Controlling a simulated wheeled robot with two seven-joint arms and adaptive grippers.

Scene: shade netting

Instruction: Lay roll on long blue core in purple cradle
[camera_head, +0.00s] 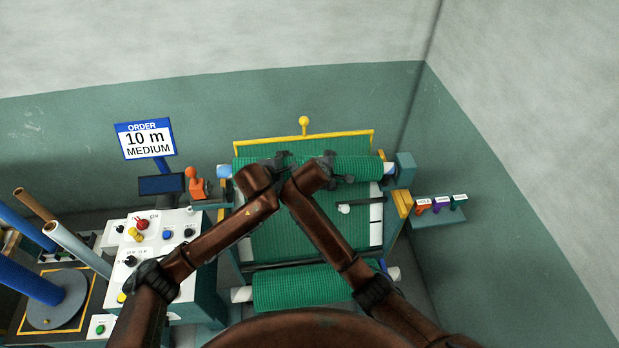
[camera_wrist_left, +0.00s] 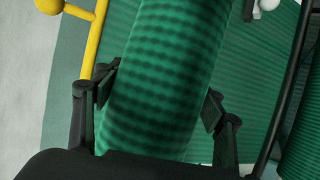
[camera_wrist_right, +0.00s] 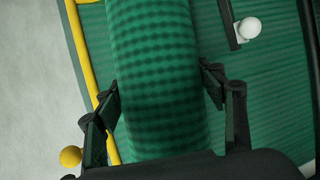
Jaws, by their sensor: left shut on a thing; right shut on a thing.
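A green netting roll (camera_head: 358,166) lies crosswise at the top of the winding machine. A pale blue end (camera_head: 224,171) shows at its left, and a pale end shows at its right (camera_head: 389,169). My left gripper (camera_head: 282,160) is shut around the roll left of its middle; its fingers flank the green roll in the left wrist view (camera_wrist_left: 165,80). My right gripper (camera_head: 328,165) is shut around the roll right of its middle; its fingers flank it in the right wrist view (camera_wrist_right: 155,75). No purple cradle is clearly seen; a small purple piece (camera_head: 440,206) is on the right side shelf.
A yellow bar (camera_head: 345,133) with a knob runs behind the roll. A second green roll (camera_head: 303,288) sits low in front. A white control console (camera_head: 150,245) and long tubes (camera_head: 75,247) stand left. An order sign (camera_head: 146,139) reads 10 m medium. Walls close the back and right.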

